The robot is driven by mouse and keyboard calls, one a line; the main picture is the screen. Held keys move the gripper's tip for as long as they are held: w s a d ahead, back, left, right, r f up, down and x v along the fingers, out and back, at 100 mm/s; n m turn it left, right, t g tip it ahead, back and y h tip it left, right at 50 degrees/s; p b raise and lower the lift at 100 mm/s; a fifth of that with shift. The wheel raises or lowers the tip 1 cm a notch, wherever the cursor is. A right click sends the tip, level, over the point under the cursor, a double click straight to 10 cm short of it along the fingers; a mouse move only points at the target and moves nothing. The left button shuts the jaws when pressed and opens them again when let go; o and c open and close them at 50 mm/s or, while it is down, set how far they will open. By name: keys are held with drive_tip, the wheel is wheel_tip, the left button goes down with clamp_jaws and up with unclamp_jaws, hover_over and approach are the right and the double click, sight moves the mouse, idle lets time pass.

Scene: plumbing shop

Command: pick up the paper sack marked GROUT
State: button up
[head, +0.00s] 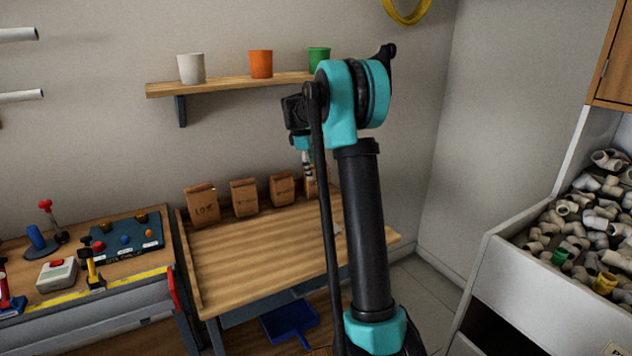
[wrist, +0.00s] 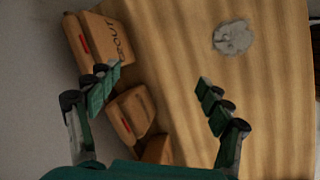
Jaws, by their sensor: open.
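The paper sack marked GROUT (wrist: 112,42) is brown with a red mark and lies at the upper left of the wrist view, by the wall. In the head view a brown sack (head: 311,186) at the right end of the row is mostly hidden by my arm; its marking cannot be read there. My gripper (wrist: 158,84) is open, with nothing between its fingers. Its left finger overlaps the lower edge of the GROUT sack in the wrist view; contact cannot be told. In the head view my gripper (head: 307,161) is above the row's right end.
Other brown sacks (wrist: 132,112) stand beside it along the wall, also in the head view (head: 243,198). A grey lump (wrist: 233,38) lies on the wooden bench (head: 260,245). A shelf (head: 225,86) with three cups hangs above. The bench's middle is clear.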

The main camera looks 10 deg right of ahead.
sight(314, 167)
drive_tip(key=w+n, duration=0.2)
drive_tip(key=w, duration=0.2)
drive_tip(key=w+d+n+h, duration=0.1)
drive_tip(key=w+n, duration=0.1)
drive_tip(key=w, duration=0.3)
drive_tip(key=w+d+f+n+g, duration=0.1)
drive_tip(key=w+n, duration=0.1)
drive_tip(key=w, duration=0.2)
drive_tip(key=shift+w, duration=0.3)
drive_tip(key=shift+w+f, duration=0.1)
drive_tip(key=shift+f, duration=0.1)
drive_tip(key=x, duration=0.6)
drive_tip(key=shift+d+f, duration=0.15)
drive_tip(key=shift+d, duration=0.1)
drive_tip(key=shift+d+x, duration=0.15)
drive_tip(key=shift+x, duration=1.2)
drive_tip(key=shift+d+x, duration=0.1)
drive_tip(key=shift+x, duration=1.2)
clamp_jaws()
